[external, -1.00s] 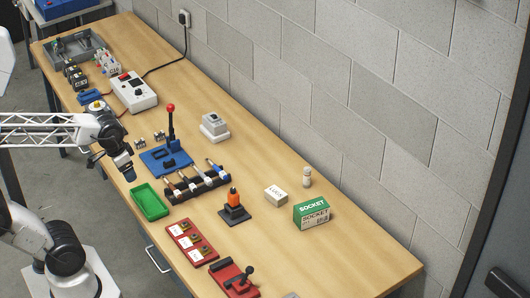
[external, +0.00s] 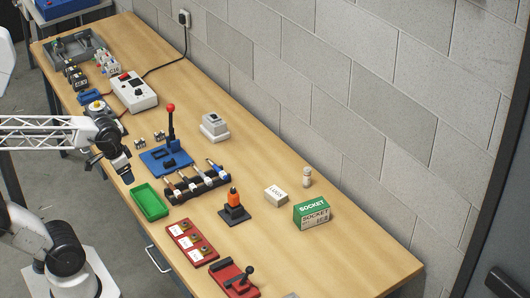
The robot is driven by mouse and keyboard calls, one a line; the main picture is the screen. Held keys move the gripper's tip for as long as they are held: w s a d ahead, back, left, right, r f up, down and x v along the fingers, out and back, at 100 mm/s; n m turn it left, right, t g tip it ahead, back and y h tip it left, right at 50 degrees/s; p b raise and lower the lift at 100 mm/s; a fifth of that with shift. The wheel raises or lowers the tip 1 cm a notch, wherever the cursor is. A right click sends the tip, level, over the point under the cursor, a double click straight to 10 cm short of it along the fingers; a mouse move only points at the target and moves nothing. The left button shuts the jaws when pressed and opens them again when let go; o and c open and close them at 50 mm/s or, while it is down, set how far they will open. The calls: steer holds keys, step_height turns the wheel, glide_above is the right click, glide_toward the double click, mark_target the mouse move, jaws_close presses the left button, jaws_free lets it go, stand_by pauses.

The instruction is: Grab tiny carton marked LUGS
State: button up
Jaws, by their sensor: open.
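The tiny carton marked LUGS (external: 276,195) is a small off-white box. It sits on the wooden bench right of the middle, behind and to the left of the larger green and white SOCKET box, with a small gap between them. My gripper (external: 128,179) hangs at the bench's front left edge, near the green tray, far to the left of the carton. Its fingers are small and dark in this view; it is open and nothing shows between them.
Between my gripper and the carton stand a green tray (external: 150,201), a black tool rack (external: 197,186) and an orange-topped device (external: 235,206). Bare bench lies behind the carton toward the wall.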

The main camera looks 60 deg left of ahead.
steer(key=shift+o, duration=0.8)
steer(key=shift+w, duration=0.15)
steer(key=n+g+h, duration=0.3)
steer(key=n+h, duration=0.7)
steer(key=n, duration=0.4)
glide_above(270, 188)
steer(key=s+a, duration=0.4)
steer(key=s, duration=0.8)
step_height(270, 188, down, 12)
steer(key=w+f+n+h, duration=0.1)
steer(key=w+f, duration=0.2)
steer(key=w+f+n+t+h, duration=0.1)
steer(key=w+f+n, duration=0.1)
steer(key=w+f, duration=0.2)
steer(key=w+a+f+n+h, duration=0.1)
steer(key=w+f+n, duration=0.1)
steer(key=w+f, duration=0.1)
steer(key=shift+w+f+t, duration=0.35)
steer(key=shift+w+t, duration=0.05)
steer(key=shift+w, duration=0.35)
steer(key=shift+n, duration=0.3)
